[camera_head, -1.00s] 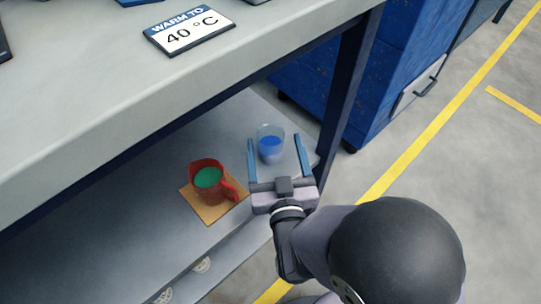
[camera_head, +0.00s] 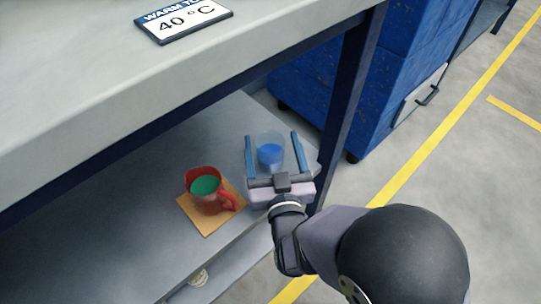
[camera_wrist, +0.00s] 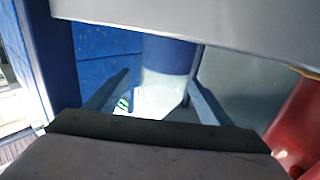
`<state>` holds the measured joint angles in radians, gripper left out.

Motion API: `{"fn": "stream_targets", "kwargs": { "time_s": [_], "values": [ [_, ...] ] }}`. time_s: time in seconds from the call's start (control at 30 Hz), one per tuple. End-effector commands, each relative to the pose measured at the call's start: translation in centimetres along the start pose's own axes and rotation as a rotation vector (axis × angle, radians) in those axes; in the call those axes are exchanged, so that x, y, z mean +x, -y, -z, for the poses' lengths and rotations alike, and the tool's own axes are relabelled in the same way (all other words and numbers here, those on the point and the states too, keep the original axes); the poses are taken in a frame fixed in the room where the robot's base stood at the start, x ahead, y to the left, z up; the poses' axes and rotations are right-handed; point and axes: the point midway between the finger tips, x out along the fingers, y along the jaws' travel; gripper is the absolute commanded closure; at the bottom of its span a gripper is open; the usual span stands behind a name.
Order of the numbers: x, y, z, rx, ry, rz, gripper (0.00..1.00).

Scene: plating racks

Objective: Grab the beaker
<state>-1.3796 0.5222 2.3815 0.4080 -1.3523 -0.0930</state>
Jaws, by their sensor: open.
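The beaker (camera_head: 270,155) is clear with blue liquid and stands upright on the lower shelf near its right end. My gripper (camera_head: 272,140) is open, with one blue finger on each side of the beaker. I cannot tell whether either finger touches the glass.
A red jug (camera_head: 207,190) with green liquid stands on a tan mat (camera_head: 207,222) just left of my gripper. A dark blue post (camera_head: 345,105) stands close on the right.

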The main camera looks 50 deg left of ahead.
Motion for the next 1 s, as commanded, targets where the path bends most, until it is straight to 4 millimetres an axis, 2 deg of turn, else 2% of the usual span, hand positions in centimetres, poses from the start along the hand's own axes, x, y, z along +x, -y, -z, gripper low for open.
{"fn": "stream_targets", "kwargs": {
  "time_s": [0.1,0.3,0.6,0.8,1.0],
  "values": [
    [1.6,0.3,0.1,0.002,-0.004,-0.001,0.25],
    [3.6,0.3,0.2,0.0,-0.002,-0.002,0.25],
    [3.9,0.4,0.2,-0.001,0.001,0.0,0.25],
    [3.9,0.4,0.2,-0.001,0.001,0.0,0.73],
    [3.9,0.4,0.3,0.0,-0.001,0.0,0.73]
  ]
}}
